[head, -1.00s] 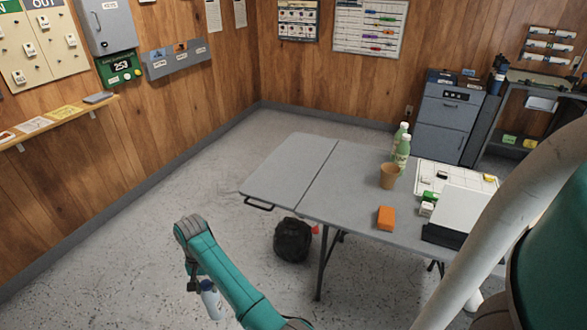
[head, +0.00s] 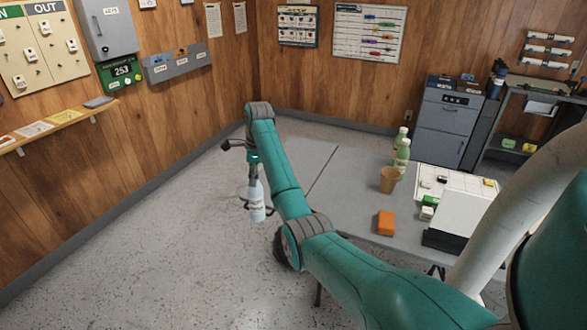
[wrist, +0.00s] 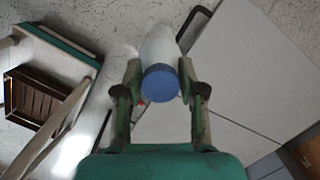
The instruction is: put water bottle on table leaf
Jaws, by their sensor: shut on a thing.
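The water bottle (head: 257,203) is clear and pale with a white label, and hangs about upright. In the wrist view its blue cap (wrist: 160,84) faces the camera. My gripper (head: 253,172) is shut on it near the cap, one finger on each side in the wrist view. The table leaf (head: 305,158) is the grey left panel of the folding table, partly hidden behind my arm. In the head view the bottle appears just left of the leaf; in the wrist view the leaf (wrist: 235,65) lies to its right. The visible leaf is bare.
On the main table (head: 355,200) are green bottles (head: 402,155), a tan cup (head: 389,180), an orange block (head: 386,223) and a dark-based white panel (head: 462,220). A black handle (wrist: 193,28) juts from the leaf's edge. Open floor (head: 150,240) lies left.

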